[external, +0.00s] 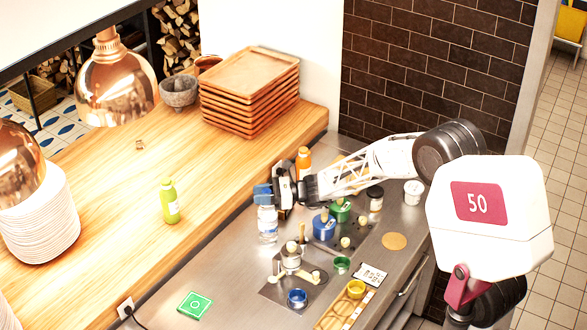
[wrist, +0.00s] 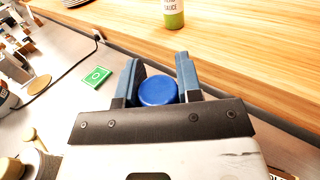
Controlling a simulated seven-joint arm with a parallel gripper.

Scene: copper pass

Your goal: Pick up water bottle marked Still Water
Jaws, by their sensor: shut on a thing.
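A clear water bottle (external: 267,224) with a pale label stands upright at the counter's edge by the wooden ledge. The label's words are too small to read. My gripper (external: 264,195) is at its top, with the blue fingers shut around it. In the wrist view, the round blue cap (wrist: 158,92) sits between the two fingers of my gripper (wrist: 157,66). The bottle's body is hidden there below the cap. I cannot tell whether the bottle's base touches the steel counter.
A green sauce bottle (external: 170,201) stands on the wooden ledge to the left. An orange bottle (external: 303,162) is behind my gripper. Blue (external: 324,228) and green containers, small bowls and jars crowd the steel counter. A green card (external: 195,305) lies at front left.

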